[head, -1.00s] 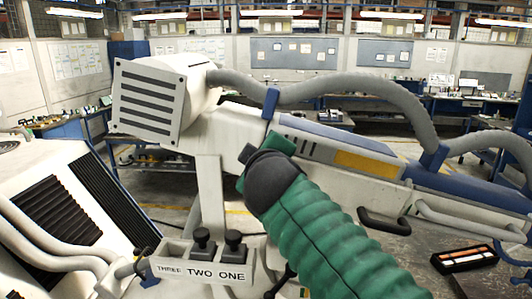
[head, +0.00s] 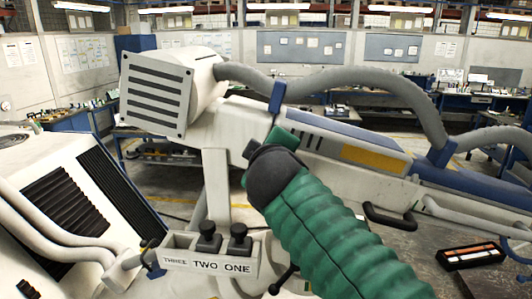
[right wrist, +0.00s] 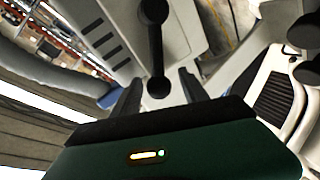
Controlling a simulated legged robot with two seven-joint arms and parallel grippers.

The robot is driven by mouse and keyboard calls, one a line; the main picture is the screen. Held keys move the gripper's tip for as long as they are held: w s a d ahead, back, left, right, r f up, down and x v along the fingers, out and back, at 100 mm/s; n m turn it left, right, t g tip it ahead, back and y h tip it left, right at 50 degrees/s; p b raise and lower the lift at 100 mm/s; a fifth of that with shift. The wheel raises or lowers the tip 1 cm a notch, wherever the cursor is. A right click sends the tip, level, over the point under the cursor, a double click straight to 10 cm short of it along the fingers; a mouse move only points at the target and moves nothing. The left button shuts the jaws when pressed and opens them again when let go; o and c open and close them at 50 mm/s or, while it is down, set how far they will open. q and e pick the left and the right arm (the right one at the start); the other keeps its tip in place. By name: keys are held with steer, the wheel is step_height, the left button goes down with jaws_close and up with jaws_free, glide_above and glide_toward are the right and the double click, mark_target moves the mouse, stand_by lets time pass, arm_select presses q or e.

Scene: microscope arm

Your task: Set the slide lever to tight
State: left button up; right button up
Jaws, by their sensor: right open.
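The slide lever appears to be the black bar with rounded ends (right wrist: 155,45) on the white microscope arm in the right wrist view. My right gripper (right wrist: 160,88) is open, with one dark finger on each side of the lever's near knob. I cannot tell whether either finger touches it. In the head view, my green right arm covers the lever and most of the gripper beside the white and blue microscope arm (head: 350,135). No tight or loose marking can be read. My left gripper is not in view.
A white box labelled THREE, TWO, ONE (head: 210,262) with black knobs stands below the microscope arm. A grey hose (head: 350,80) runs above it. A white vented machine (head: 75,200) is at left. An open dark case (head: 470,255) lies at lower right.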

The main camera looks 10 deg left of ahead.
steer(key=shift+s, duration=0.1)
steer(key=shift+s+d+r+b, duration=0.1)
steer(key=shift+s+b, duration=0.25)
steer(key=shift+b, duration=0.05)
steer(key=b+v, duration=0.4)
steer(key=v, duration=1.1)
steer(key=shift+s+d+b, duration=0.2)
steer(key=shift+s+b, duration=0.15)
steer(key=shift+b, duration=0.05)
steer(key=shift+w, duration=0.1)
